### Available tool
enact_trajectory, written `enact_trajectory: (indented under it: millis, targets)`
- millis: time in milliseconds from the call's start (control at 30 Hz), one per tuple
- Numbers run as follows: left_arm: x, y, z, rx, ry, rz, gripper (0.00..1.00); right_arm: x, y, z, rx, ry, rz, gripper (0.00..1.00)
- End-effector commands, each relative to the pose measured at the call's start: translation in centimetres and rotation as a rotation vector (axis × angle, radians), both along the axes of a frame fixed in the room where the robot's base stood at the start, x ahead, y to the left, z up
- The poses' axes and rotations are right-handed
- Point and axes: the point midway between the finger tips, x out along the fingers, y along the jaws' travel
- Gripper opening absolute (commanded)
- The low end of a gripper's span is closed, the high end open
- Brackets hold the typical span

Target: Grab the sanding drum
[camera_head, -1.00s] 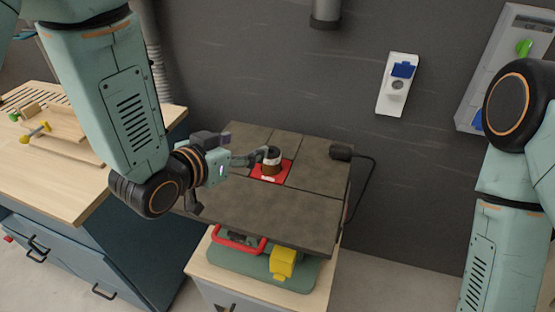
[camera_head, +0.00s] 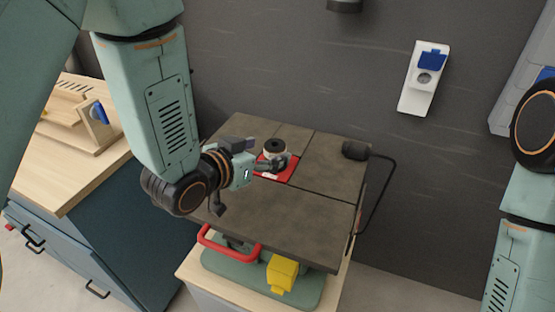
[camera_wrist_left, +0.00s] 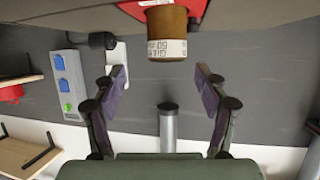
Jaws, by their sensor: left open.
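The sanding drum (camera_head: 274,147) stands upright on a red plate (camera_head: 284,174) set in the dark machine table (camera_head: 315,208). In the left wrist view, which looks upside down, the drum (camera_wrist_left: 167,30) hangs from the top edge, with a printed white band. My left gripper (camera_head: 271,163) is low over the table, beside the drum on its near side. In the left wrist view its two fingers (camera_wrist_left: 162,80) are spread wide, with the drum beyond them and nothing between the tips. My right gripper is out of view.
A black motor-like part (camera_head: 355,150) with a cable sits at the table's right edge. A red handle (camera_head: 228,247) and yellow box (camera_head: 282,274) are below its front. A wooden-topped workbench (camera_head: 75,160) stands left; a grey wall with a socket (camera_head: 424,78) stands behind.

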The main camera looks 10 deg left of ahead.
Motion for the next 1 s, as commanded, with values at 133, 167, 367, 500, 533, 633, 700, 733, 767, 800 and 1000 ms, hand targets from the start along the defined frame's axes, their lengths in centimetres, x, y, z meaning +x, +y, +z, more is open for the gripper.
enact_trajectory:
  millis: [133, 167, 367, 500, 533, 633, 700, 733, 767, 800, 1000]
  targets:
    - [1.5, -0.4, -0.6, -0.001, 0.000, 0.000, 0.73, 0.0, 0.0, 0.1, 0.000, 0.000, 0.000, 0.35]
    - [2.0, -0.4, -0.8, -0.001, 0.000, 0.000, 0.73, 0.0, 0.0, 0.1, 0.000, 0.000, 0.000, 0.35]
    - [4.4, -1.2, -1.7, 0.001, 0.001, -0.003, 0.73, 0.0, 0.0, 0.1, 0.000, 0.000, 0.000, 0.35]
    - [5.1, -1.5, -2.0, 0.000, 0.001, -0.001, 0.73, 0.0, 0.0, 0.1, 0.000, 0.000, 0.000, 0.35]
    - [5.1, -1.6, -2.0, 0.000, 0.001, -0.001, 0.73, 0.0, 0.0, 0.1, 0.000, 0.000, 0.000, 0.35]
    - [5.2, -1.6, -2.1, 0.000, 0.002, -0.001, 0.73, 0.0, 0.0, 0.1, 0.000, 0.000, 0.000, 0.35]
    - [5.2, -1.6, -2.0, 0.000, 0.002, -0.001, 0.73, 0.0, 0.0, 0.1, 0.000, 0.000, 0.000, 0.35]
    - [5.2, -1.6, -2.0, 0.000, 0.002, 0.000, 0.72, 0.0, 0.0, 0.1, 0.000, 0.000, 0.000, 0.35]
    - [5.2, -1.5, -2.0, 0.000, 0.002, 0.000, 0.69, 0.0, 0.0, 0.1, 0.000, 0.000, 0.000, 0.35]
    - [5.2, -1.5, -2.0, 0.000, 0.002, 0.000, 0.66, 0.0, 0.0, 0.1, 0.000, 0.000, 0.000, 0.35]
    - [5.2, -1.5, -2.0, 0.000, 0.001, 0.000, 0.49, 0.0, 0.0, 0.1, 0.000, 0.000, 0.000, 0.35]
